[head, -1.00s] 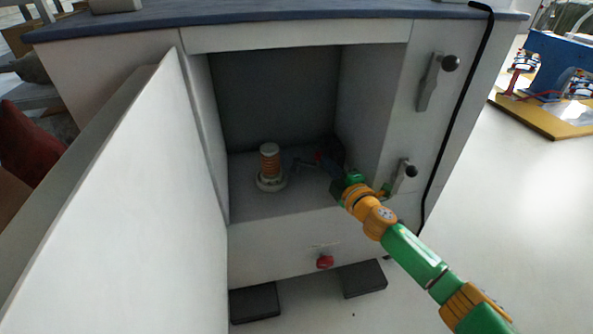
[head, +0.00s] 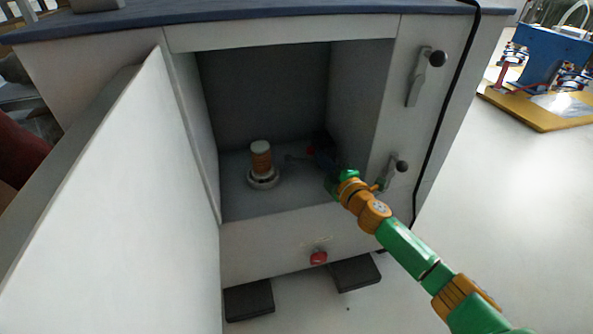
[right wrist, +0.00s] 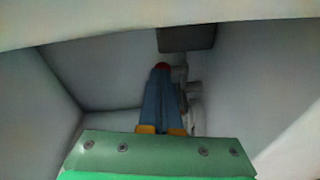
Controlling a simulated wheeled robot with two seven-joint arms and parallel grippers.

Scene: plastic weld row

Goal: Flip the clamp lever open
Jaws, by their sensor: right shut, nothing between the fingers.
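A clamp lever with a red tip (head: 310,151) is inside the open cabinet, beside the ribbed orange-brown cylinder (head: 261,158). The red tip also shows in the right wrist view (right wrist: 162,66), right at the ends of my blue fingers. Grey clamp parts (right wrist: 193,100) are just right of the fingers there. My right gripper (head: 322,158) reaches into the cabinet from the right. Its fingers are together and hold nothing. I cannot tell whether they touch the red tip. Most of the clamp is dark or hidden behind the gripper. My left gripper is not in view.
The cabinet door (head: 110,210) stands open at the left. A red button (head: 318,257) is below the opening. A black cable hangs down the right panel.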

